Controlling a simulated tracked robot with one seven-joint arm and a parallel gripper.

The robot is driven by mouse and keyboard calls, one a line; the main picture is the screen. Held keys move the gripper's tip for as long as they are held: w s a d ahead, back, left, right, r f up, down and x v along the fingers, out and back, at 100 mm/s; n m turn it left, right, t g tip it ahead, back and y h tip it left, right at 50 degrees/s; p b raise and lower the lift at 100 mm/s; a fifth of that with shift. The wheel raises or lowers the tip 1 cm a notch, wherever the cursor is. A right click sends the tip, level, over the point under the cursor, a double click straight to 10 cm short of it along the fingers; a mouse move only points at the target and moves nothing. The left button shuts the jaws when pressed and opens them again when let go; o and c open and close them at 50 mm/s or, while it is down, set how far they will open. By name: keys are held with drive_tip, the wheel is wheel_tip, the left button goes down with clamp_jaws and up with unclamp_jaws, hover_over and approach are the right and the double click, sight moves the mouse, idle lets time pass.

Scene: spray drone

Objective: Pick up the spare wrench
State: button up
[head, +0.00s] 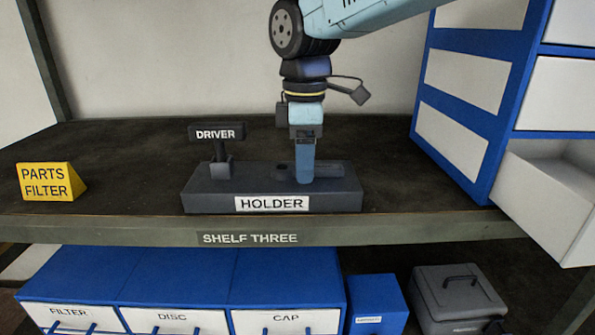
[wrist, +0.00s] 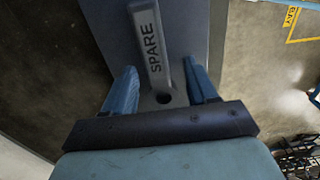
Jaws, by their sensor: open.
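The spare wrench (wrist: 151,42) is a grey bar marked SPARE, seen in the wrist view lying on the dark grey holder (wrist: 103,22). In the head view the holder (head: 272,203) stands on the shelf, and a grey bar on its right part, partly behind my gripper, looks like the wrench (head: 330,170). My gripper (head: 305,172) points down over the right part of the holder. In the wrist view its two blue fingers (wrist: 161,82) are apart, one on each side of the wrench's near end. I cannot tell whether they touch it.
A driver (head: 217,134) stands upright at the holder's left. A yellow parts filter block (head: 48,182) sits at the far left of the shelf (head: 120,160). A blue drawer cabinet (head: 470,100) with an open drawer (head: 550,200) stands at the right. Blue bins (head: 180,275) are below.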

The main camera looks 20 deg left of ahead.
drive_tip(key=shift+f, duration=0.1)
clamp_jaws()
idle(0.5)
